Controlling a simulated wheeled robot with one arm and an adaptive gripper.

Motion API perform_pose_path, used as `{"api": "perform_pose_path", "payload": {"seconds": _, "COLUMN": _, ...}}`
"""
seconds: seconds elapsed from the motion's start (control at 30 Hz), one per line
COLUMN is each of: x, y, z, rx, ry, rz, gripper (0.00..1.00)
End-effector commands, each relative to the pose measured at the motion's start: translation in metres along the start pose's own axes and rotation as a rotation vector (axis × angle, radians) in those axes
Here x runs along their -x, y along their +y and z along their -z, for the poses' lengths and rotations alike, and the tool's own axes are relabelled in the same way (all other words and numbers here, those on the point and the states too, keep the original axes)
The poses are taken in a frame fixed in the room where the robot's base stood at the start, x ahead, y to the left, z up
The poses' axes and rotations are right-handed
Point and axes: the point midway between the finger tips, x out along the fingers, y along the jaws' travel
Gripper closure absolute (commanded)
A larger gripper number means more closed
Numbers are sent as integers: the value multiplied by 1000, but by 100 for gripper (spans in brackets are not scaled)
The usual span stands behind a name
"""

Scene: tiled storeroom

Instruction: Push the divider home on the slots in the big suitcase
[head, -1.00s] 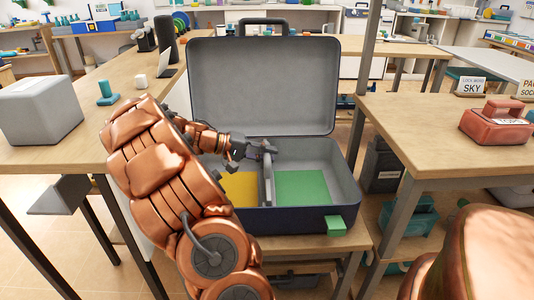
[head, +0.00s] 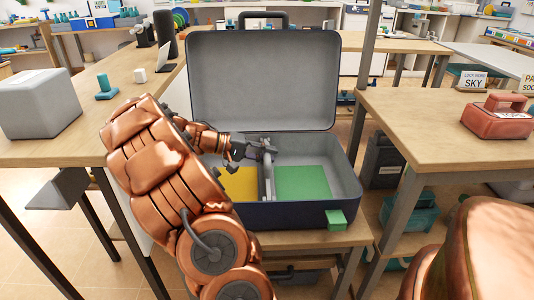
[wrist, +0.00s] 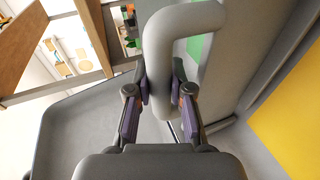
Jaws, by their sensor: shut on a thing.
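The big suitcase (head: 345,211) stands open on a low wooden bench, its grey lid (head: 262,80) raised at the back. The grey divider (head: 268,183) stands about upright inside, between a yellow floor panel (head: 241,188) and a green floor panel (head: 303,182). My gripper (head: 262,150) reaches in from the left and is shut on the divider's rounded top loop. In the wrist view the loop (wrist: 168,40) passes between the two fingers (wrist: 160,103). The slots and the divider's lower edge are not clear, so I cannot tell how deep it sits.
A wooden table (head: 440,130) with a red case (head: 497,118) stands at the right. Another table at the left holds a grey block (head: 40,104) and a teal piece (head: 105,90). The suitcase walls surround my gripper closely.

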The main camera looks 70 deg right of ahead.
Motion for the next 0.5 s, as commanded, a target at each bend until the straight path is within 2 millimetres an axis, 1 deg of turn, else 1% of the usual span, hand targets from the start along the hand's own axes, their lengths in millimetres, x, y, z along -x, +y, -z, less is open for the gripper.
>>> {"api": "perform_pose_path", "payload": {"seconds": 0.5, "x": -4, "y": -10, "z": 0, "rx": -1, "ry": 0, "rz": -1, "gripper": 100}}
